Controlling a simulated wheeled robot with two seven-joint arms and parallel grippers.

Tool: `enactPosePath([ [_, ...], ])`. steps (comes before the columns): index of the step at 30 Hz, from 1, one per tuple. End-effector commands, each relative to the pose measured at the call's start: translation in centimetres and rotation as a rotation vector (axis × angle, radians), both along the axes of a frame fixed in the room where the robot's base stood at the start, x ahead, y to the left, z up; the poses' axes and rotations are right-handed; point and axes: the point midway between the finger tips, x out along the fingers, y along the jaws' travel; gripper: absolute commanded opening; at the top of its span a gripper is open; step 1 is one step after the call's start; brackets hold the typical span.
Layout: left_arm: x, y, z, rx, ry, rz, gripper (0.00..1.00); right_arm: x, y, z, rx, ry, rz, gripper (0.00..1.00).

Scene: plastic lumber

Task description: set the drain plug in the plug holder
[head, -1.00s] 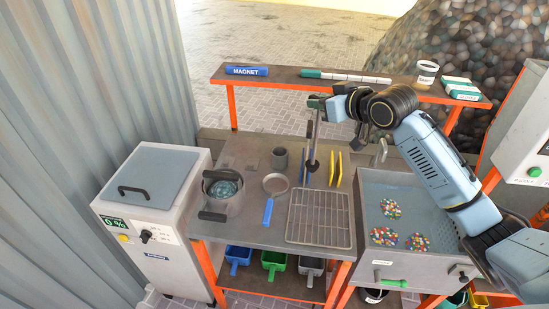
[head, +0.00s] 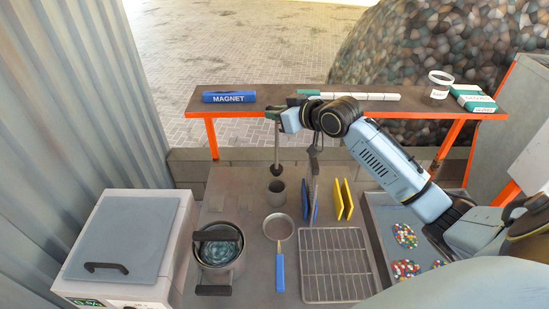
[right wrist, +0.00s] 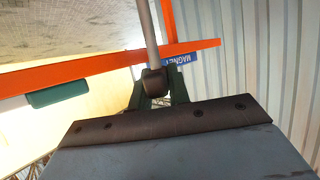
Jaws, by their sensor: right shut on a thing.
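My right gripper (head: 277,113) is shut on the drain plug (head: 277,150), a thin grey rod with a dark rounded end hanging down. The right wrist view shows the rod and a dark collar (right wrist: 155,82) between the green fingers. The plug holder (head: 277,190), a small dark grey cup, stands on the bench. In the head view the plug's dark end hangs just above the cup's rim, in line with it. It appears apart from the cup; the exact gap is hard to tell. My left gripper is not in view.
A pot (head: 219,250), a blue-handled pan (head: 279,225) and a wire rack (head: 335,262) lie in front. Blue and yellow panels (head: 343,200) stand to the right. A shelf (head: 285,104) with a magnet block (head: 229,97) runs behind.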

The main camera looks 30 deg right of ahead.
Motion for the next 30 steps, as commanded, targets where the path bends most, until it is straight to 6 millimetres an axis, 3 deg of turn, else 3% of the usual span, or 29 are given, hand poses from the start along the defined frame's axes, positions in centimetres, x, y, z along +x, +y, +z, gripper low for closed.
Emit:
enactPosePath([
  [4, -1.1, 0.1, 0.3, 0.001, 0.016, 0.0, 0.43, 0.0, 0.0, -4.2, 0.002, 0.004, -0.001, 0.0],
  [9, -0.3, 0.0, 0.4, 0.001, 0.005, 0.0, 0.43, 0.0, 0.0, -7.4, 0.001, -0.001, -0.001, 0.0],
  [16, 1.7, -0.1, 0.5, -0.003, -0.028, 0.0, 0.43, 0.0, 0.0, -9.6, -0.001, 0.0, -0.001, 0.0],
  [22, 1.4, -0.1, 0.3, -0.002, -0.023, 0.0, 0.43, 0.0, 0.0, -12.2, 0.0, -0.002, 0.0, 0.0],
  [30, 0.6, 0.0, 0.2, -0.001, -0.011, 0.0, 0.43, 0.1, 0.0, -12.5, -0.001, -0.003, 0.0, 0.0],
])
